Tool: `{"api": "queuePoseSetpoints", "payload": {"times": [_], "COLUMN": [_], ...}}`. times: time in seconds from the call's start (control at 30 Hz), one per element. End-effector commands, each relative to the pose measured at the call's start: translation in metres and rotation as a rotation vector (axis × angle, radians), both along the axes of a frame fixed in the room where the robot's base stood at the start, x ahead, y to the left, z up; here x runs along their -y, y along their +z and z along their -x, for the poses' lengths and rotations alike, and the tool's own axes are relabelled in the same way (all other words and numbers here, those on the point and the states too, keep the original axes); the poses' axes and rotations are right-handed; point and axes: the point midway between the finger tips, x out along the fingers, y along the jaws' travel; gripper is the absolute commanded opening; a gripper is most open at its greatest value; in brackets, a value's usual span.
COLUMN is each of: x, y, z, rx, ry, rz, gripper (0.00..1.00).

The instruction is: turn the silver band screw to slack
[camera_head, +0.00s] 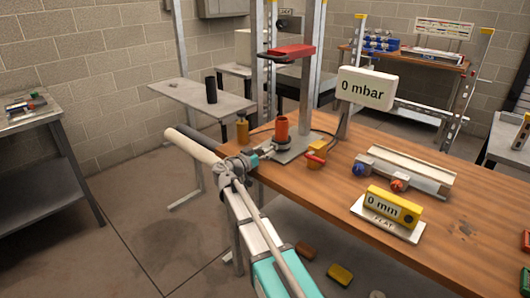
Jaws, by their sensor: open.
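An orange-red upright cylinder (282,128) stands on a grey plate (302,148) on the wooden bench, with a dark ring around its lower part. My gripper (267,152) is at the bench's left end, just left of and in front of the cylinder's foot. The gripper is small in view; it is open, and I cannot tell whether it touches anything. A silver band screw cannot be made out; it may be too small to see or hidden by the gripper.
A brass-coloured bottle-like piece (242,130) stands left of the cylinder. A "0 mbar" display (367,88) and a yellow "0 mm" gauge (393,206) stand farther right. A red arm (290,51) overhangs the cylinder.

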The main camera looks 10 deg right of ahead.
Motion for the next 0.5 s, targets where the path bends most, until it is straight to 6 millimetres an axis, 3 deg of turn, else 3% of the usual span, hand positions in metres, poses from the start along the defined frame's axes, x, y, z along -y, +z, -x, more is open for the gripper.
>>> {"api": "queuePoseSetpoints", "payload": {"times": [0.27,0.5], "x": [-0.01,-0.033], "y": [0.0,0.0], "z": [0.007,0.022], "rx": [0.0,-0.001], "ry": [0.002,0.002], "rz": [0.0,-0.001], "gripper": [0.78,0.78]}}
